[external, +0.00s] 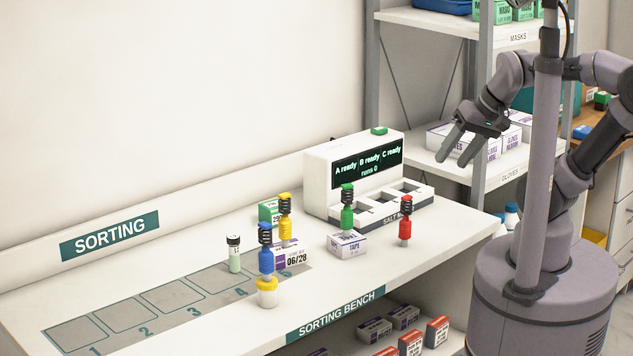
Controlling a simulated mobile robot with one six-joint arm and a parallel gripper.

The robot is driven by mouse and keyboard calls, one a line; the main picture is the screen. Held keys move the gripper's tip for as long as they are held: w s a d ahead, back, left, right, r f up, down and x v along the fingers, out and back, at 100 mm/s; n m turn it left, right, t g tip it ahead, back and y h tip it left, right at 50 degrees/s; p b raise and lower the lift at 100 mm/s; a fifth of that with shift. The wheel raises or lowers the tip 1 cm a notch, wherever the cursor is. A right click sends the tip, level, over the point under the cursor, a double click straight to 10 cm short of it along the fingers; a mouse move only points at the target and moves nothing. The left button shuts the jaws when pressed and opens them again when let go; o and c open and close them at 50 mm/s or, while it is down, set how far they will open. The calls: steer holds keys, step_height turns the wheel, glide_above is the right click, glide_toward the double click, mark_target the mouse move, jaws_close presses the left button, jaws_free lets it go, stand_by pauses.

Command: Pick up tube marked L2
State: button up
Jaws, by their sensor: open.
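A small pale green tube (234,256) with a black cap and a white label stands upright on the sorting bench (190,327), near the numbered squares. Its label carries small dark marks, too small to read for certain as L2. No other such tube shows. My gripper (456,159) is open and empty, with its two grey fingers pointing down and left. It hangs in front of the shelf rack at the right, high above and well to the right of the tube, far from touching it.
Coloured items with dark coiled tops stand nearby: blue (266,258) on a yellow-lidded jar (267,295), yellow (285,228), green (347,215) on a tape box (346,246), red (405,230) on the bench. A white machine (320,185) stands behind. The bench's left side is clear.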

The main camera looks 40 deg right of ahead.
steer(key=shift+o, duration=0.4)
steer(key=w+a+r+n+p, duration=0.25)
steer(key=w+r, duration=0.25)
steer(key=w, duration=0.3)
steer(key=n+g+y+p, duration=0.1)
steer(key=n+g+p, duration=0.25)
steer(key=n, duration=0.85)
glide_above(238, 236)
steer(key=s+d, duration=0.3)
steer(key=d, duration=0.1)
step_height(238, 236, down, 11)
steer(key=shift+t, duration=0.25)
steer(key=b+x, duration=0.2)
steer(key=x, duration=1)
steer(key=shift+w+a+b, duration=0.1)
steer(key=shift+b, duration=0.25)
steer(key=x, duration=0.2)
steer(key=b+x, duration=0.2)
steer(key=x, duration=0.1)
steer(key=shift+s+a+f, duration=0.25)
steer(key=shift+f, duration=0.05)
steer(key=shift+s+d+r+y, duration=0.1)
steer(key=shift+y, duration=0.2)
steer(key=c, duration=0.3)
jaws_close()
